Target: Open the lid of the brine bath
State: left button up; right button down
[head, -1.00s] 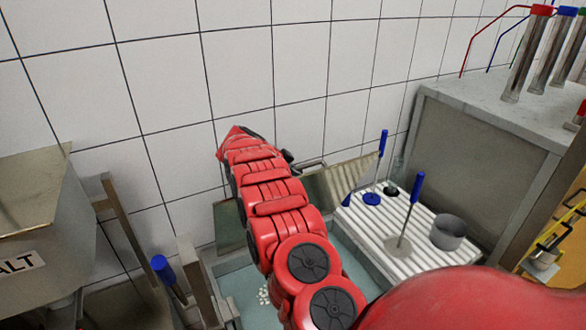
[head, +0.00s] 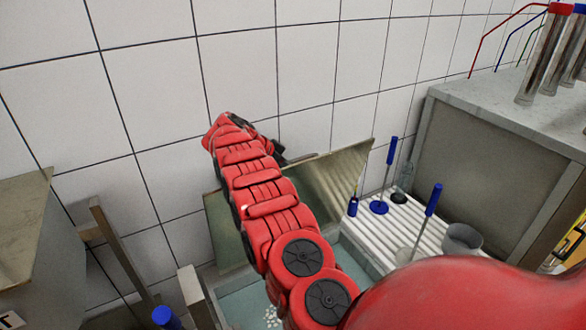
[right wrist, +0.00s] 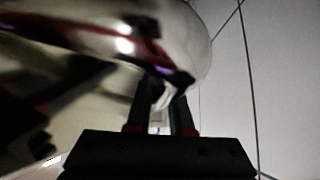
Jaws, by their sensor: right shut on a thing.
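The brine bath (head: 239,305) is at the lower middle of the head view, with greenish water showing. Its metal lid (head: 335,178) stands tilted up at the back, near the tiled wall. My red right arm crosses in front of the lid and hides its middle. My right gripper (head: 280,155) is at the lid's upper edge, mostly hidden behind my wrist. In the right wrist view its two dark fingers (right wrist: 162,112) are close together at a shiny, curved metal part (right wrist: 185,45). The exact grip point is too blurred to make out. My left gripper is out of view.
Right of the bath is a white ribbed draining board (head: 405,220) with blue-handled tools and a metal cup (head: 462,240). A steel cabinet (head: 480,165) carries metal tubes. A metal container (head: 25,240) and posts stand at the left. The tiled wall is close behind.

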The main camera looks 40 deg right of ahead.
jog(key=shift+w+a, duration=0.15)
jog(key=c, duration=1.1)
grip_release()
jog(key=shift+o, duration=1.3)
jog(key=shift+a, duration=0.15)
